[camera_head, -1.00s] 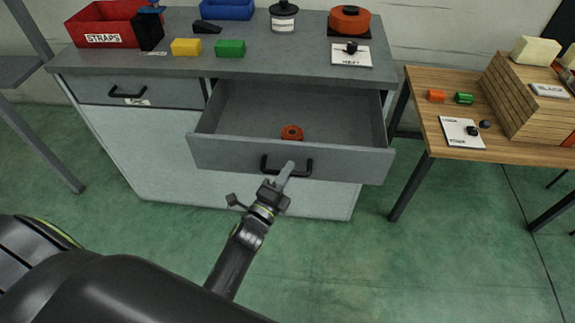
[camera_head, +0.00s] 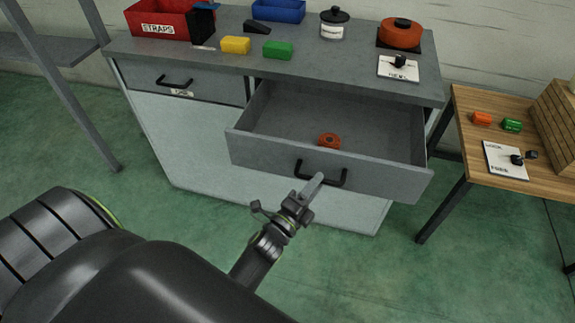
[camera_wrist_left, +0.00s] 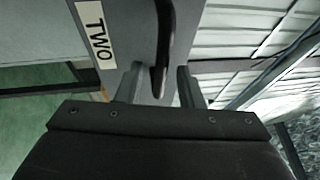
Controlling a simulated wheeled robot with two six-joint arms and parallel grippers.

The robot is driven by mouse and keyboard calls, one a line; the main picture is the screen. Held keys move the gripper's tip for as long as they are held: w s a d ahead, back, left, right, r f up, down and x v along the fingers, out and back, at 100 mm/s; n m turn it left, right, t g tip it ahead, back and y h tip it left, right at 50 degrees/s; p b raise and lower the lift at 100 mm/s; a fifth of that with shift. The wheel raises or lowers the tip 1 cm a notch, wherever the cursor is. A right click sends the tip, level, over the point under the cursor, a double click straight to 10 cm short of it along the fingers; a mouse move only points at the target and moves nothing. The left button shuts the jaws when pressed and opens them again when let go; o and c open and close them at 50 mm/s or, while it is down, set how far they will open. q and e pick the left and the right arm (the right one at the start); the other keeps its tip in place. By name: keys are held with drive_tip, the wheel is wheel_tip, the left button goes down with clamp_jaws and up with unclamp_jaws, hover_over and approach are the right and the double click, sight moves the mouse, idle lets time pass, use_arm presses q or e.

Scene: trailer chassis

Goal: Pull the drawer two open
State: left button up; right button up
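Drawer two (camera_head: 330,165) is the right drawer of the grey cabinet; it stands pulled well out, with a round orange object (camera_head: 329,141) inside. Its front bears a black bar handle (camera_head: 321,173). My left gripper (camera_head: 316,183) is at this handle. In the left wrist view, the black handle (camera_wrist_left: 161,70) lies between the two spread fingers of the left gripper (camera_wrist_left: 160,88), with a gap on each side. The "TWO" label (camera_wrist_left: 94,34) shows beside it. My right gripper is not in view.
A closed drawer (camera_head: 185,82) is at the left of the cabinet. The cabinet top (camera_head: 330,62) holds a red straps bin (camera_head: 165,20), a blue bin, yellow and green blocks, a jar and an orange pot. A wooden table (camera_head: 480,170) stands right. The floor in front is clear.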

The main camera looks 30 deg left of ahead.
use_arm(q)
drive_tip(key=b+v, duration=0.2)
drive_tip(key=v, duration=1.3)
drive_tip(key=s+a+f+n+g+y+p, duration=0.1)
drive_tip(key=s+f+n+g, duration=0.2)
drive_tip(key=f, duration=0.5)
drive_tip(key=s+a+f+n+g+y, duration=0.1)
drive_tip(key=a+f+n+g, duration=0.2)
drive_tip(key=f, duration=0.6)
drive_tip(key=s+f+n+g+y+p, duration=0.1)
drive_tip(key=s+f+n+g, duration=0.15)
drive_tip(key=f+n, duration=0.4)
drive_tip(key=s+a+f+n+g, duration=0.2)
drive_tip(key=s+f+n+g, duration=0.2)
drive_tip(key=s+f, duration=0.4)
drive_tip(key=s+a+f+n+g, duration=0.2)
drive_tip(key=s+f+n+g, duration=0.2)
drive_tip(key=s+f, duration=0.5)
drive_tip(key=s+g+p, duration=0.1)
drive_tip(key=s+g, duration=0.1)
drive_tip(key=s, duration=0.1)
drive_tip(key=shift+a, duration=0.4)
